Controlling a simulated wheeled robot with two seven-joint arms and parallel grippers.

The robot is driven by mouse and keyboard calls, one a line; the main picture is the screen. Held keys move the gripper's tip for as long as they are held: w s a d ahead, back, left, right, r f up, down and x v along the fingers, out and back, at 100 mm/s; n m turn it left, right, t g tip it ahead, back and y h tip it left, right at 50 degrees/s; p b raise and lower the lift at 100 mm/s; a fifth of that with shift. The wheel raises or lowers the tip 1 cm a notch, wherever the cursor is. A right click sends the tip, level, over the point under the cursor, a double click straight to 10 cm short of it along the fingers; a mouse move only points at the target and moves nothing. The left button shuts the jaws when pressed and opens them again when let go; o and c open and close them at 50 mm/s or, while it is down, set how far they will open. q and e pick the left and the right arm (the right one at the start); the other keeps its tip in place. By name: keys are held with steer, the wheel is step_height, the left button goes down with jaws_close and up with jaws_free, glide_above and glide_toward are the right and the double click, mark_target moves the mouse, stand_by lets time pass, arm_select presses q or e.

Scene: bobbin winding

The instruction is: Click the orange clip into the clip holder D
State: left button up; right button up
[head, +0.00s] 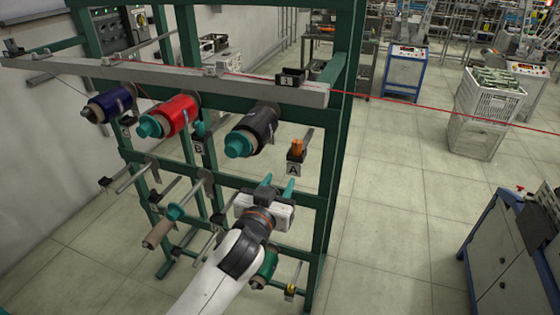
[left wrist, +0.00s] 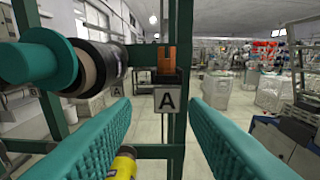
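The orange clip (head: 297,147) sits upright in the holder marked A (head: 294,168), on the right side of the green rack. In the left wrist view the orange clip (left wrist: 167,58) stands above the A label (left wrist: 167,98), straight ahead between my fingers. My left gripper (head: 279,184) is open and empty, just below and in front of holder A, with its teal fingers apart on either side. A black holder (head: 290,77) sits on the top rail; its small label is not clearly readable, so I cannot pick out holder D. My right gripper is not in view.
Black (head: 258,130), red (head: 175,116) and blue (head: 112,104) bobbins hang left of the clip. A teal clip (head: 199,130) stands in holder B. A red thread (head: 400,101) crosses above. A yellow piece (left wrist: 122,166) shows low in the left wrist view.

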mark_target(296, 144)
arm_select(q)
steer(key=shift+t+h, duration=0.3)
steer(key=w+d+r, duration=0.1)
steer(key=w, duration=0.2)
steer(key=w+d+r+b, duration=0.1)
steer(key=w, duration=0.1)
steer(key=w+d+r+b, duration=0.1)
steer(key=w+r, duration=0.1)
steer(key=w, duration=0.1)
steer(key=shift+w+d, duration=0.3)
steer(key=shift+d, duration=0.05)
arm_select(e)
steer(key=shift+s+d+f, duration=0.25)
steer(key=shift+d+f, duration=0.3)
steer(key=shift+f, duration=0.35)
arm_select(q)
jaws_close()
steer(key=shift+r, duration=0.25)
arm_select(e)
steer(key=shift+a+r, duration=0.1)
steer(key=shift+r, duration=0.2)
arm_select(q)
steer(key=shift+r+p, duration=0.1)
steer(key=shift+p, duration=0.2)
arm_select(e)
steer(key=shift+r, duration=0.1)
